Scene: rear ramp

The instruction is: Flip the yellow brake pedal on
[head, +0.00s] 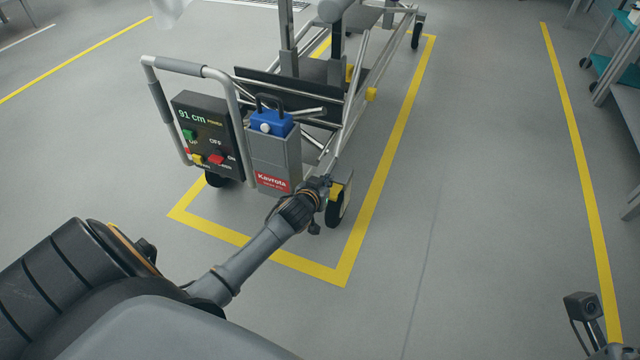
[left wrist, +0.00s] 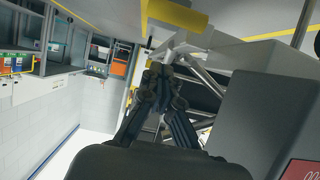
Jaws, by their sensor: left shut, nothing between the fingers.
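The yellow brake pedal (head: 336,190) sits at the wheel (head: 339,207) on the cart's near right corner. My left gripper (head: 325,184) is at that corner, shut and empty, with its tips close beside the pedal. In the left wrist view my shut fingers (left wrist: 160,76) point toward the cart frame. A yellow part (left wrist: 178,14), which looks like the pedal, shows above the fingertips, with a gap in the picture. I cannot tell whether the gripper touches the pedal in the head view.
The cart's grey battery box (head: 274,158) and control panel (head: 205,135) stand left of my gripper, below a grey handle (head: 180,66). A yellow floor line (head: 388,160) surrounds the cart. The floor to its right is clear. A teal-shelved trolley (head: 612,70) stands far right.

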